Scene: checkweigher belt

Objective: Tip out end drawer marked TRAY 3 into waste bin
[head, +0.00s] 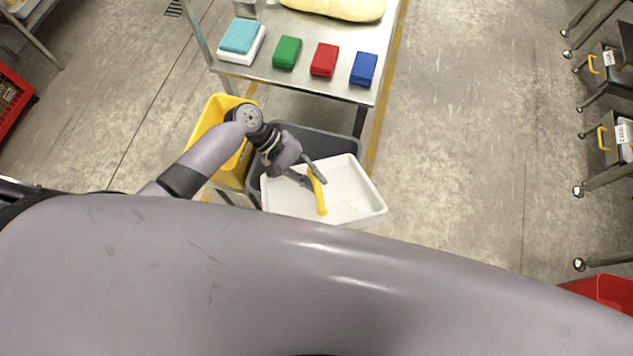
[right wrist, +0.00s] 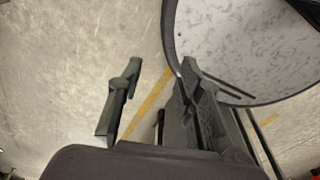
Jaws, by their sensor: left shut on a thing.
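A shallow white drawer (head: 350,195) with a yellow handle (head: 319,200) shows in the head view. My left gripper (head: 315,181) is shut on that handle. The drawer is in front of and partly over a dark grey bin (head: 318,139), hiding much of it; whether they touch I cannot tell. A few small yellowish crumbs lie on the drawer's floor. No TRAY 3 marking is readable on it. My right gripper (right wrist: 155,98) shows in the right wrist view, open and empty with its fingers apart.
A yellow bin (head: 208,122) stands left of the grey one. A steel table (head: 300,82) behind holds several coloured blocks. Racks with yellow-handled trays (head: 610,140) stand at right. A round dark-rimmed thing (right wrist: 245,45) is near my right gripper. Floor between is clear.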

